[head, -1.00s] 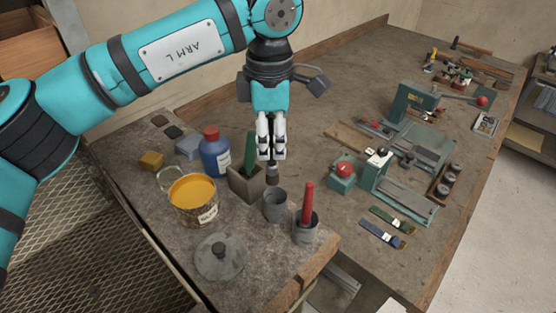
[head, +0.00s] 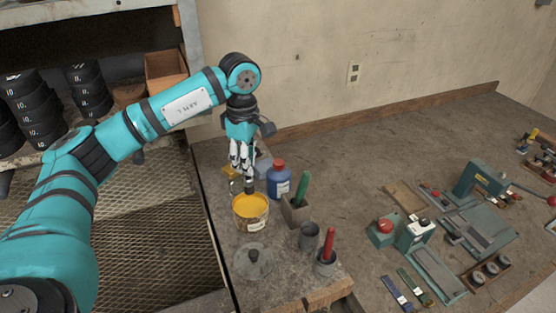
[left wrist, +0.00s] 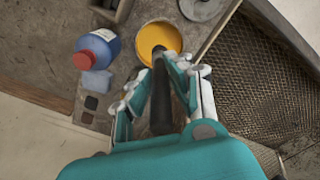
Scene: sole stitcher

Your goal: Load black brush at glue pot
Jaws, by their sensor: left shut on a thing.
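The glue pot (head: 250,222) is an open can of yellow glue near the left end of the bench. Its yellow glue also shows in the left wrist view (left wrist: 157,38). My left gripper (head: 243,170) is shut on the black brush (left wrist: 160,95), just above the pot. The brush points down, and its dark lower end (head: 249,187) is at the far side of the pot's mouth. I cannot tell whether the tip touches the glue. My right gripper is in neither view.
A blue bottle (head: 279,184) with a red cap stands close beside the pot. A green-handled brush (head: 302,187) stands in a square holder, a red-handled brush (head: 328,245) in a cup. An empty grey cup (head: 309,236) and a lid (head: 253,262) are in front. Machines stand right.

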